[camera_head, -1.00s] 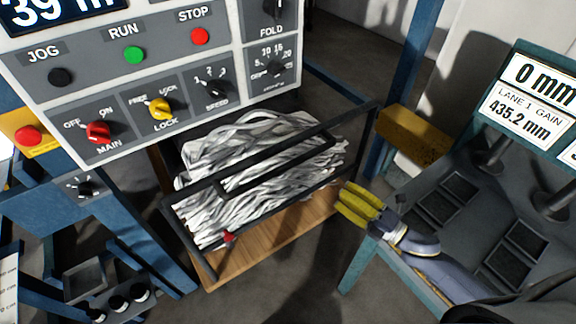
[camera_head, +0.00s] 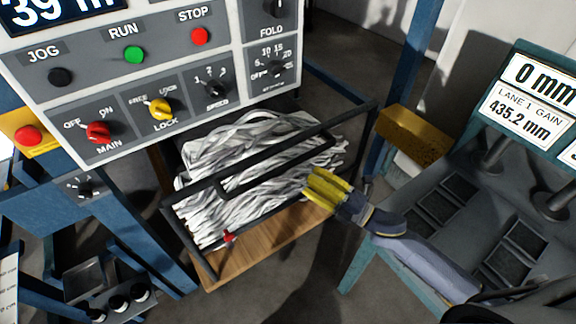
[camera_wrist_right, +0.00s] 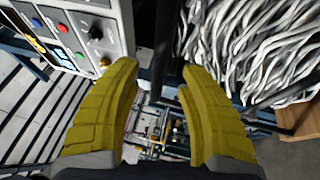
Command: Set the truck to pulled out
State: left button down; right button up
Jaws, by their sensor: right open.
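The truck is a low cart with a wooden deck (camera_head: 262,247) and a dark frame, loaded with a heap of grey-white strip material (camera_head: 225,205). A dark handle bar (camera_head: 275,165) crosses its near side, and a small red knob (camera_head: 229,237) sits on the lower rail. My right gripper (camera_head: 316,184) is open and empty at the right part of the truck's frame, near the handle. In the right wrist view, its yellow fingers (camera_wrist_right: 160,100) stand apart, with a dark bar (camera_wrist_right: 162,45) beyond them and the strips (camera_wrist_right: 255,50) at the right. Whether they touch anything is unclear.
A control panel (camera_head: 150,130) with knobs and buttons overhangs the truck's back left. A yellow block (camera_head: 412,135) and a grey bench with displays (camera_head: 530,110) stand at the right. Blue posts (camera_head: 408,70) flank the truck. Floor in front is clear.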

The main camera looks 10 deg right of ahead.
aim_at(288, 166)
jog(key=shift+x, duration=4)
jog(key=shift+o, duration=0.3)
grip_shut()
